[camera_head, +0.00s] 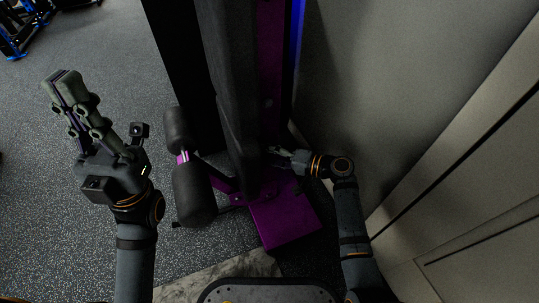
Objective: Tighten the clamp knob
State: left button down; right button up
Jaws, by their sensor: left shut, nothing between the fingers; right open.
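The purple and black gym machine (285,213) stands in front of me, with a tall black pad (228,70) and dark foam rollers (194,193) on its left side. I cannot clearly make out the clamp knob; the area around my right gripper is dark and small. My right gripper (277,157) reaches in from the right to the machine's purple frame, just right of the pad. It is open, and its fingertips are partly lost in the dark. My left gripper (65,80) is shut and empty, raised over the floor left of the machine, clear of it.
A pale wall (430,90) runs close along the right, near my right arm. Speckled dark floor (110,40) lies free on the left. Other gym equipment (22,28) stands at the far upper left. A lighter marbled patch (225,268) lies at the bottom.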

jog(key=v, duration=1.2)
